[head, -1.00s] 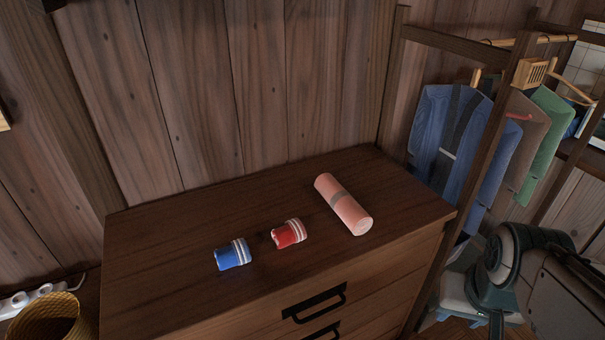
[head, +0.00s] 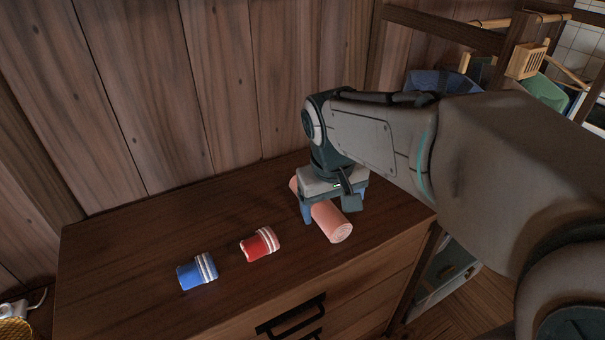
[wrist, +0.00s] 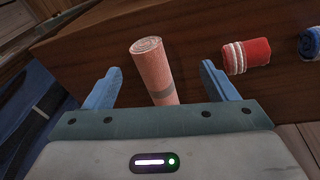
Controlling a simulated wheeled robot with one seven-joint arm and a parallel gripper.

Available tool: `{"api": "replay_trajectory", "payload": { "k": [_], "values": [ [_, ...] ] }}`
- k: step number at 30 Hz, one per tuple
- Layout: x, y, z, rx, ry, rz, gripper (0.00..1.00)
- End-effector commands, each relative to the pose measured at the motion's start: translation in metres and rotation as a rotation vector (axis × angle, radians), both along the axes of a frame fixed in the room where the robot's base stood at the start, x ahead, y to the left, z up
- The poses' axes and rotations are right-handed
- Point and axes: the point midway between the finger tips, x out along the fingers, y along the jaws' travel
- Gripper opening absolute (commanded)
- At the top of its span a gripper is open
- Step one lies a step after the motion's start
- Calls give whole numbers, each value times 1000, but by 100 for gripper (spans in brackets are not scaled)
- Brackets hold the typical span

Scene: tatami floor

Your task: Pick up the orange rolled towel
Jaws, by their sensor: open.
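The rolled towel (head: 331,222) lies on top of the dark wooden dresser (head: 130,245); it looks salmon-pink to orange with a grey band. My gripper (head: 332,208) is over it from above, its blue fingers on either side of the roll. In the wrist view the towel (wrist: 153,68) lies between the two open fingers of my gripper (wrist: 158,85), with a gap on each side. The gripper hides the towel's middle in the head view.
A red rolled towel (head: 260,245) and a blue one (head: 197,272), both with white stripes, lie to the left on the dresser. A plank wall (head: 230,90) stands behind. A clothes rack (head: 440,28) is at the right.

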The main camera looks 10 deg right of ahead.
Motion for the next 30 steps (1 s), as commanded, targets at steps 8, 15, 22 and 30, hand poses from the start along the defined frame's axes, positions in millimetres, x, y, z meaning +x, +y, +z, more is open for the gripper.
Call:
{"api": "replay_trajectory", "payload": {
  "k": [8, 15, 22, 30],
  "values": [
    [82, 22, 16, -134, 73, 108, 79],
    [119, 34, 19, -205, 102, 146, 79],
    [126, 29, -1, -220, 111, 149, 79],
    [131, 14, -49, -219, 109, 149, 79]
  ]
}}
